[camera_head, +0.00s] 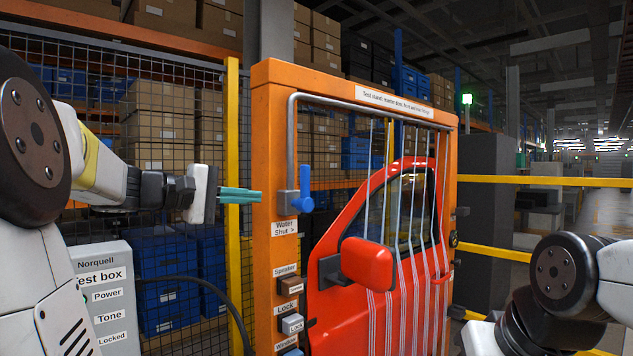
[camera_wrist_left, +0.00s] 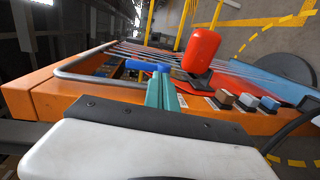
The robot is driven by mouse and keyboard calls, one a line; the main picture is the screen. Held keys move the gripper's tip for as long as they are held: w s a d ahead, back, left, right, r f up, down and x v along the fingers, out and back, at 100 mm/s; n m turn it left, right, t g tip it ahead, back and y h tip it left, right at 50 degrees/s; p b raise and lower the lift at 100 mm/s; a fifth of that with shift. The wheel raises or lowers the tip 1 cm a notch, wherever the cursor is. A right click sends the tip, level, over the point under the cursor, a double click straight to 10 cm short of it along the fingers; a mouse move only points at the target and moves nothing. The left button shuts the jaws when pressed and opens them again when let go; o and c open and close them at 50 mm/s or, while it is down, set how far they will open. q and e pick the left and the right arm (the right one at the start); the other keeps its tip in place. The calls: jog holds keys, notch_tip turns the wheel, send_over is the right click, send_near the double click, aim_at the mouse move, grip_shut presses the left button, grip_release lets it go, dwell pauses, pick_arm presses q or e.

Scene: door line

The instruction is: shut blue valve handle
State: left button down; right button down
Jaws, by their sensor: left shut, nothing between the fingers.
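The blue valve handle (camera_head: 306,190) stands upright on a grey pipe fitting on the orange frame's left post, above a label reading "Water Shut >". In the left wrist view the handle (camera_wrist_left: 142,66) lies just beyond my fingertips. My left gripper (camera_head: 261,196) comes in from the left, its teal fingers shut and empty. In the head view its tips show a small gap to the left of the handle. In the left wrist view the tips (camera_wrist_left: 161,76) overlap the handle's line, and I cannot tell whether they touch. My right gripper is out of view.
The orange frame (camera_head: 357,80) carries a grey pipe (camera_head: 291,130) and a red car door (camera_head: 384,270) with its mirror (camera_head: 367,262). Labelled switches (camera_head: 291,324) sit below the valve. A grey test box (camera_head: 100,300) and yellow post (camera_head: 233,150) stand left.

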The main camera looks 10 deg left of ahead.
pick_arm(q)
jog(key=shift+n+t, duration=0.4)
jog(key=shift+t, duration=0.4)
jog(key=w+a+r, duration=0.2)
jog(key=r, duration=0.1)
jog(key=shift+a, duration=0.2)
send_near(301, 179)
jog(key=x, duration=0.5)
jog(key=shift+w+d+f, duration=0.1)
jog(key=shift+w+d, duration=0.05)
jog(key=shift+d, duration=0.05)
jog(key=shift+w+d, duration=0.4)
jog(key=shift+w, duration=0.2)
